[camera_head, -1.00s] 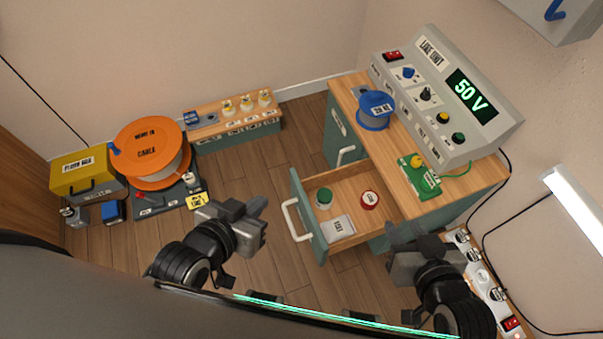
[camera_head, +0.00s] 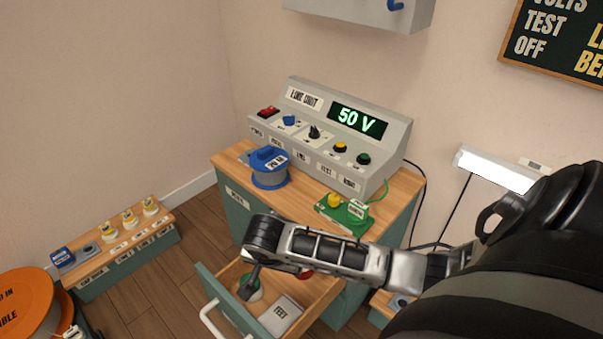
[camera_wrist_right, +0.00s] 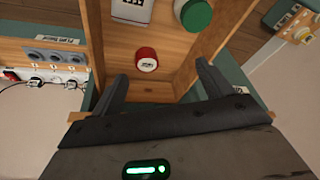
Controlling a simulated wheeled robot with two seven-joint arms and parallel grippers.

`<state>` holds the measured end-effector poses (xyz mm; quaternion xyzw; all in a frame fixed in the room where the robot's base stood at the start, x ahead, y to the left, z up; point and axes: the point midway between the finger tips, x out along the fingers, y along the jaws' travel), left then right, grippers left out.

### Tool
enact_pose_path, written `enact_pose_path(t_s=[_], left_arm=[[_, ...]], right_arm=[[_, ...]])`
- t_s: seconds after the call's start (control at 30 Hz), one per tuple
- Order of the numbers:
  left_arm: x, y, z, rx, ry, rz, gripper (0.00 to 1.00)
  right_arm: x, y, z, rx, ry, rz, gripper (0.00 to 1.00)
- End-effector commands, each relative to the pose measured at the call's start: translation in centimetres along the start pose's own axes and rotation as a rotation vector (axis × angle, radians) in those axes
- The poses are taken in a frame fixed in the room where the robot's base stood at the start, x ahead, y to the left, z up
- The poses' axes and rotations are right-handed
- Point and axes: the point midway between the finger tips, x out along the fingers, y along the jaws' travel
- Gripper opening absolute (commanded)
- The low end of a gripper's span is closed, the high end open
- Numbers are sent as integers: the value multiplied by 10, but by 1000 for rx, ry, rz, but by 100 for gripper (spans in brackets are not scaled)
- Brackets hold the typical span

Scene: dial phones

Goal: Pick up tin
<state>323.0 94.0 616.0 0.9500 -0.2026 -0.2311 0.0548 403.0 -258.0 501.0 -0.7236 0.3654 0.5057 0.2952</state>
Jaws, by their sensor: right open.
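The open drawer holds a small red tin with a white label, mostly hidden behind my arm in the head view (camera_head: 306,274). The red tin shows whole in the right wrist view (camera_wrist_right: 146,59), ahead of and between the two fingers, not touching them. A green-lidded round tin (camera_wrist_right: 195,14) stands farther into the view, beside a light box. My right gripper (camera_wrist_right: 160,88) is open and empty; in the head view my right arm reaches in from the right, and its gripper end hangs over the drawer. My left gripper is out of view.
The drawer (camera_head: 232,312) is pulled out of the wooden-topped desk (camera_head: 233,161). On the desk stand a grey console (camera_head: 375,170), a blue spool (camera_head: 270,172) and a green board (camera_head: 340,212). The light box (camera_head: 281,317) lies in the drawer.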

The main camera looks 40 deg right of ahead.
Motion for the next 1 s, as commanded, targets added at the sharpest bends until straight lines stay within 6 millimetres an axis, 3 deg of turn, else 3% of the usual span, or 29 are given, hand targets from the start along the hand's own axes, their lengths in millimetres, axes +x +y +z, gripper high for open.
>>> enact_pose_path(t_s=[0.03,0.2,0.7,1.0], left_arm=[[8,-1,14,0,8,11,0],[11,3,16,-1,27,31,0],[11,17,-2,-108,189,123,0],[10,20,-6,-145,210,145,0]], right_arm=[[16,4,-15,85,39,56,79],[21,16,-42,255,106,162,79],[110,33,-50,271,111,170,79],[123,36,-51,271,109,167,79]])
